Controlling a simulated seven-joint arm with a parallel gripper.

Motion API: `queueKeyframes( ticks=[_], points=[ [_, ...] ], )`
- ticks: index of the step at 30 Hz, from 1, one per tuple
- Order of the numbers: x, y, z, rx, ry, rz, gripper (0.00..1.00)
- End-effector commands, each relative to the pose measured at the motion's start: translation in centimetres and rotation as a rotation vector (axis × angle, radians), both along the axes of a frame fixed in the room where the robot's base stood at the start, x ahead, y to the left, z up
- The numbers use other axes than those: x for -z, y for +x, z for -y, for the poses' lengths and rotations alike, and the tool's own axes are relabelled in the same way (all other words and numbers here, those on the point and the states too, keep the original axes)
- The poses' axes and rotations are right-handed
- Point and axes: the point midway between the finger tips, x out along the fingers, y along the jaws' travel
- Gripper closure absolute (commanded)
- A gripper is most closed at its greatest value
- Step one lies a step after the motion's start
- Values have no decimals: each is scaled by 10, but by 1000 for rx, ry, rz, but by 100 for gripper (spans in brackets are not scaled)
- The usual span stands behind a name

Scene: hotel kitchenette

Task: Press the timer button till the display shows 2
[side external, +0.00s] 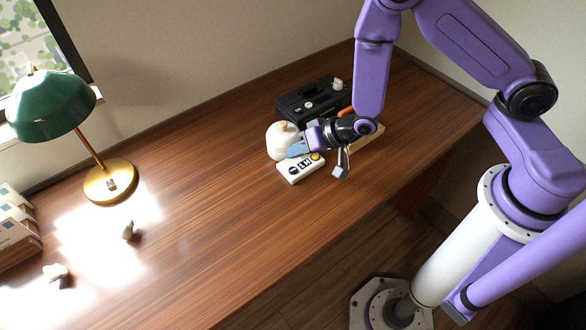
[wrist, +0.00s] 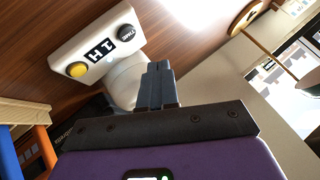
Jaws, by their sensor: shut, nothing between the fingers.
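The timer (side external: 301,168) is a white box lying on the wooden desk, with a yellow button and a small display. In the wrist view the timer (wrist: 98,48) shows a yellow button (wrist: 77,69) at one end, a display (wrist: 101,50) that reads 1 beside an H, and a black round part marked TIME (wrist: 126,32) at the other end. My gripper (side external: 293,150) is shut and empty, beside the timer near its back edge. In the wrist view my gripper's fingertips (wrist: 159,66) are together and appear apart from the yellow button.
A round white object (side external: 280,140) stands close behind the timer and my fingers. A black box with knobs (side external: 312,98) is at the back. A green lamp (side external: 110,181) stands left. The desk's middle is clear.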

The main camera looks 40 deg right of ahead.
Motion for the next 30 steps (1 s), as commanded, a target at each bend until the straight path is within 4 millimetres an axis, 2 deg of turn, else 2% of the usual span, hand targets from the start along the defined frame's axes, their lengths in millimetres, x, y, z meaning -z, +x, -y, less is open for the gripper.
queueKeyframes(
  ticks=[3, 10, 30],
  points=[
    [15, 0, 0, 0, -2, -2, 100],
    [30, 0, 0, -1, -1, 0, 100],
    [33, 0, 0, -1, -1, 0, 100]
  ],
)
